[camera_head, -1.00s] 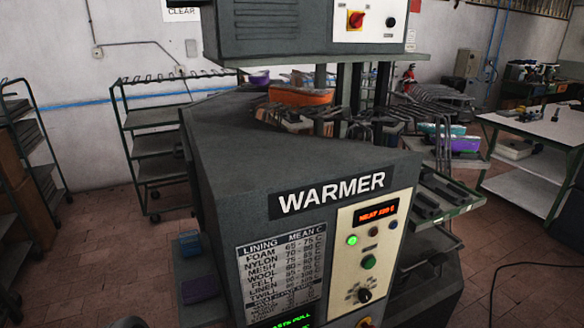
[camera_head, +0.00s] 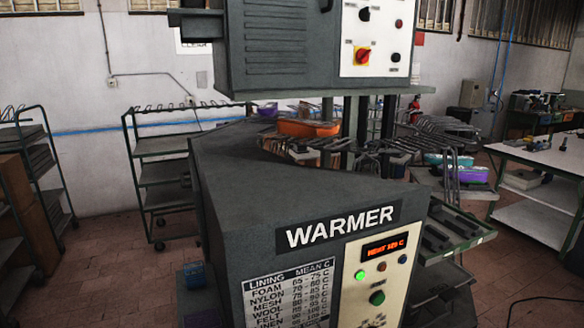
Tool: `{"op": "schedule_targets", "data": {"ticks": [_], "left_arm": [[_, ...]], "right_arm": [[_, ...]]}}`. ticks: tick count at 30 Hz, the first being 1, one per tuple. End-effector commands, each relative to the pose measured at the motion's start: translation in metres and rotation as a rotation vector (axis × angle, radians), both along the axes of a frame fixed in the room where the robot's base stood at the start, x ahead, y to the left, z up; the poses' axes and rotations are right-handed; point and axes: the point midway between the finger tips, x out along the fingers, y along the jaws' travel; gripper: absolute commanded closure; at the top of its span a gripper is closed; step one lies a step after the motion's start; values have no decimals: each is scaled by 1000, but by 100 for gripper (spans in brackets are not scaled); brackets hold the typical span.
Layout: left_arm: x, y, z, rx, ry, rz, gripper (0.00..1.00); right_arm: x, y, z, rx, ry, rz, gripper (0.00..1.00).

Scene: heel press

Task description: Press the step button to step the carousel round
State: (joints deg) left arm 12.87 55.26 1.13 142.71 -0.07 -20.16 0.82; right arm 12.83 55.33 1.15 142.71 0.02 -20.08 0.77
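The grey machine marked WARMER (camera_head: 340,228) fills the middle of the view. Its cream panel (camera_head: 350,292) has a lit green lamp (camera_head: 360,275), an orange-red display (camera_head: 384,248) and a larger green button (camera_head: 377,298). The upper housing's white panel (camera_head: 376,35) carries a red-and-yellow switch (camera_head: 362,56), a dark knob (camera_head: 364,14), a red lamp or button (camera_head: 399,23) and a dark button (camera_head: 396,57). I cannot read which is the step button. An orange piece (camera_head: 308,128) sits among metal racks behind the warmer, perhaps on the carousel. Neither gripper shows.
A lining temperature chart (camera_head: 287,295) is on the warmer's front. A wheeled shelf rack (camera_head: 160,175) stands left, another (camera_head: 30,165) farther left. A green-edged tray (camera_head: 460,228) juts out right. A white table (camera_head: 540,152) stands at right.

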Motion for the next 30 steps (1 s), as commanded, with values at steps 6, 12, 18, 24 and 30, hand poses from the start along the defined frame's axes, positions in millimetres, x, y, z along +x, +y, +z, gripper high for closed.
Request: {"op": "schedule_targets", "data": {"ticks": [6, 12, 18, 24, 30], "left_arm": [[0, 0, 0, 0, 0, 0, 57], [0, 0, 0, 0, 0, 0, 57], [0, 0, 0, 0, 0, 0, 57], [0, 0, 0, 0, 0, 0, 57], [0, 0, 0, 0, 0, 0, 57]], "right_arm": [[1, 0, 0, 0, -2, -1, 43], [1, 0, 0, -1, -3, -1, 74], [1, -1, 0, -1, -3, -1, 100], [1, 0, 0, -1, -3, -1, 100], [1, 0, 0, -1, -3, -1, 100]]}}
